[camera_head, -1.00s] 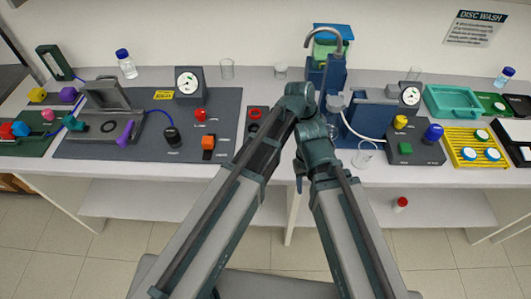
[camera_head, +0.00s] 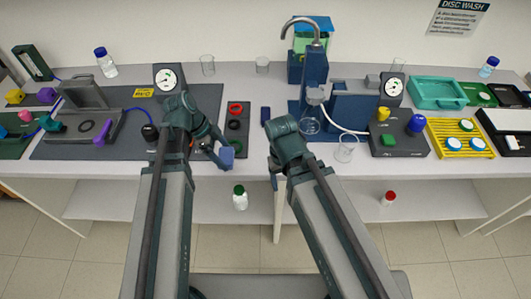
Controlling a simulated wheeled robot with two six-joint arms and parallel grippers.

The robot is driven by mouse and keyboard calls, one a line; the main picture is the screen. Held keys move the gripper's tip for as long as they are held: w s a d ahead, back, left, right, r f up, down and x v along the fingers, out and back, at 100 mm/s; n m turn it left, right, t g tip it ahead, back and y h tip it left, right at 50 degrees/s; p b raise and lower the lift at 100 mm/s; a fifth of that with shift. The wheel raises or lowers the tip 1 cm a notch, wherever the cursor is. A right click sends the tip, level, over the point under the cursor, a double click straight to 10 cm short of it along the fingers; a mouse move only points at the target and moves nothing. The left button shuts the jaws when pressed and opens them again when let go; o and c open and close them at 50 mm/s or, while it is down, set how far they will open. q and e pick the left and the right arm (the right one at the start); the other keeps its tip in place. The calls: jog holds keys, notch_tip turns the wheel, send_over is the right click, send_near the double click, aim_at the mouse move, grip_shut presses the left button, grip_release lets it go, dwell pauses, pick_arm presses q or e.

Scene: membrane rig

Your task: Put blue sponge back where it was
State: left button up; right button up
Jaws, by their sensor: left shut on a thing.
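The blue sponge (camera_head: 227,158) is a small blue block at the tips of my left gripper (camera_head: 217,147), which is shut on it. It is held near the bench's front edge, in front of the dark strip with coloured rings. The gripper partly covers it. My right gripper (camera_head: 276,168) points down at the bench's front edge, right of the sponge and apart from it. Its fingers are small and dark, and whether they are open is unclear. A small dark blue block (camera_head: 265,115) stands on the bench between the ring strip and the tap rig.
The ring strip (camera_head: 237,124) lies beside a grey mat (camera_head: 62,149). The blue tap rig (camera_head: 314,78) stands right of centre, with a glass beaker (camera_head: 346,149) in front. A green-capped bottle (camera_head: 240,198) and a red-capped bottle (camera_head: 388,198) stand on the lower shelf.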

pick_arm(q)
jog(key=shift+s+a, duration=0.35)
jog(key=shift+a, duration=0.15)
jog(key=b, duration=0.2)
send_near(269, 151)
jog(key=shift+s+d+f, duration=0.1)
jog(key=shift+d+f, duration=0.7)
jog(key=shift+d, duration=0.15)
notch_tip(269, 151, down, 4)
jog(key=b, duration=0.3)
jog(key=shift+d+r, duration=0.15)
jog(key=shift+r, duration=0.1)
jog(key=shift+f, duration=0.25)
jog(key=o, duration=0.8)
jog(key=shift+r, duration=0.1)
jog(key=shift+o, duration=0.2)
jog(key=shift+r, duration=0.15)
